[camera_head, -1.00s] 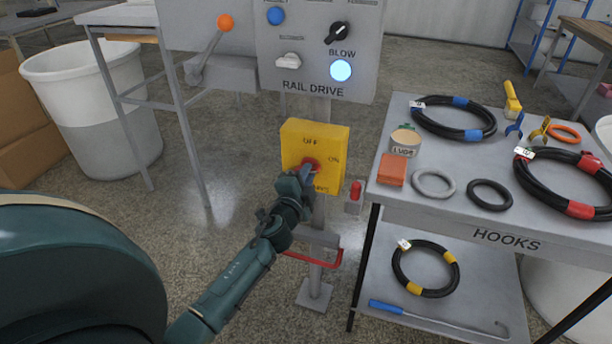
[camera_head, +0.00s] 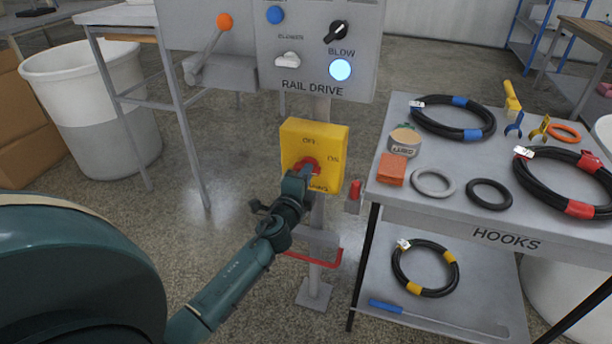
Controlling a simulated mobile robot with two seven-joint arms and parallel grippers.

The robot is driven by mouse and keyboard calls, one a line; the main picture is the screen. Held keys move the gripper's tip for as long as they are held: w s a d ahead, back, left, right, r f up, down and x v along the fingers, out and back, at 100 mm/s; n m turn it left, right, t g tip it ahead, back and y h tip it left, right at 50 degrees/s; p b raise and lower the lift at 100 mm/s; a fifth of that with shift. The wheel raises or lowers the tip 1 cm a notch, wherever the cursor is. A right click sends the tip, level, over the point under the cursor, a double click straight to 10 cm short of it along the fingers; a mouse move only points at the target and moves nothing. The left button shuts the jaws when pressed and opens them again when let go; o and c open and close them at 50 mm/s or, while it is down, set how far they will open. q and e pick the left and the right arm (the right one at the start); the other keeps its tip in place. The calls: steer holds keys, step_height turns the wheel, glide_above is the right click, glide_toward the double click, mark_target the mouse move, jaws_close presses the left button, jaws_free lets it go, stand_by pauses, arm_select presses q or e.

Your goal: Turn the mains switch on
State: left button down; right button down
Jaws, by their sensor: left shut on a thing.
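The mains switch is a yellow box (camera_head: 325,135) on a grey post, with OFF marked at the top and ON at the right. Its red rotary knob (camera_head: 309,163) sits in the middle of the face. My left gripper (camera_head: 303,172) is shut on the red knob, coming from below and left. The gripper covers the lower left of the knob and part of the box's lower lettering, so the knob's exact angle is hard to tell. My right gripper is not in view.
A grey RAIL DRIVE panel (camera_head: 360,60) with a lit button stands above the switch. An orange-knobbed lever (camera_head: 224,22) is at its left. A table marked HOOKS (camera_head: 440,212) with hoses and rings stands close at right. A red bar (camera_head: 328,262) crosses below.

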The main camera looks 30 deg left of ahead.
arm_select(q)
steer(key=c, duration=1.4)
jaws_free()
steer(key=shift+c, duration=0.2)
steer(key=v, duration=1.3)
steer(key=shift+b, duration=0.4)
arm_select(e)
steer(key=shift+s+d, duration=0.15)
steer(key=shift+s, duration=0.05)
arm_select(q)
steer(key=shift+s, duration=0.1)
